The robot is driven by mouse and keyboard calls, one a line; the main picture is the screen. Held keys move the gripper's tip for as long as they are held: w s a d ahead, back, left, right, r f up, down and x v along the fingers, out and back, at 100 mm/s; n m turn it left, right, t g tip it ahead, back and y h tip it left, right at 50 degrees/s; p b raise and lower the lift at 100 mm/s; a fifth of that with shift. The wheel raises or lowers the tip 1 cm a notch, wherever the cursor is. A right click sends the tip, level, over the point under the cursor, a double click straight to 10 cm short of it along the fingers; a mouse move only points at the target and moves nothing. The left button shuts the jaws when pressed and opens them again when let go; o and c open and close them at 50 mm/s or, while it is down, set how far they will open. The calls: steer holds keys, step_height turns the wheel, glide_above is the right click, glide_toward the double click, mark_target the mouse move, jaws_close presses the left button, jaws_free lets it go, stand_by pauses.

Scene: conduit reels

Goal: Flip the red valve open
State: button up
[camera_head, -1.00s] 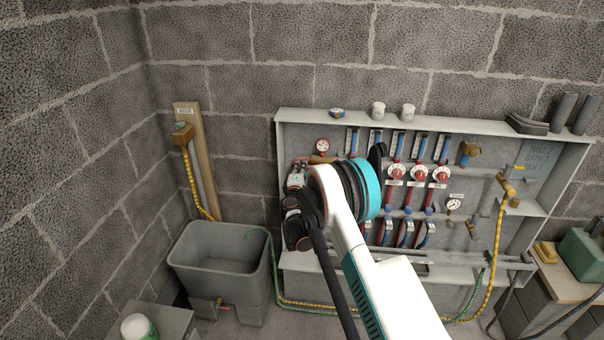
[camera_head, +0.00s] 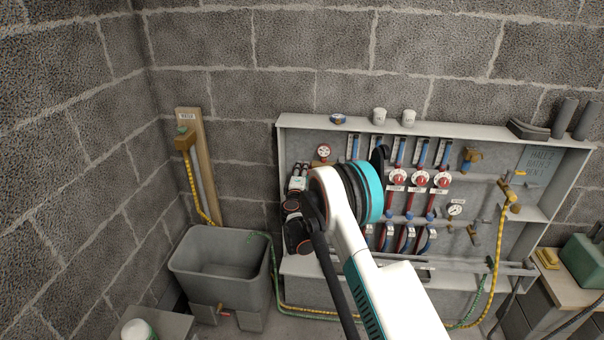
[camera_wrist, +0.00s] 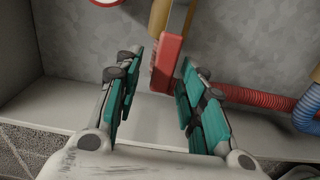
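In the wrist view, a red valve handle (camera_wrist: 167,62) hangs from a brass-coloured pipe (camera_wrist: 161,18) on the grey panel. My gripper (camera_wrist: 156,70) is open, its two teal-padded fingers apart. The handle appears between the fingertips, nearer the right finger; I cannot tell whether it touches. In the head view my gripper (camera_head: 298,178) is at the left end of the wall panel (camera_head: 450,122), below a round gauge (camera_head: 323,152). My arm hides the handle there.
Red dials (camera_head: 420,179) and looped hoses fill the panel right of my arm. A red corrugated hose (camera_wrist: 252,97) with a blue fitting (camera_wrist: 308,108) lies right of my gripper. A grey tub (camera_head: 220,262) stands at lower left. A panel shelf (camera_wrist: 60,103) is below the handle.

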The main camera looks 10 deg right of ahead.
steer(key=v, duration=1.2)
steer(key=s+d+r+m+g+h, duration=0.1)
steer(key=s+d+r+m+g, duration=0.15)
steer(key=r, duration=0.35)
steer(key=s+d+r+m+g, duration=0.1)
steer(key=s+d+r+m, duration=0.1)
steer(key=d+r, duration=0.35)
steer(key=s+d+r+m+g+y, duration=0.1)
steer(key=s+d+r+m+g, duration=0.2)
steer(key=s+r, duration=0.75)
steer(key=s+a+f+m+g+y, duration=0.1)
steer(key=s+a+m+g+y, duration=0.1)
steer(key=s, duration=1.5)
steer(key=s+a+f+m+g+y, duration=0.1)
steer(key=s+a+f+m+y, duration=0.1)
steer(key=s, duration=1.5)
steer(key=a+m+y, duration=0.1)
steer(key=m, duration=0.1)
steer(key=shift+s+a+f+m+g+y, duration=0.2)
steer(key=shift+a+f+m+g+y, duration=0.05)
steer(key=shift+m+g+y, duration=0.1)
steer(key=shift+c, duration=0.4)
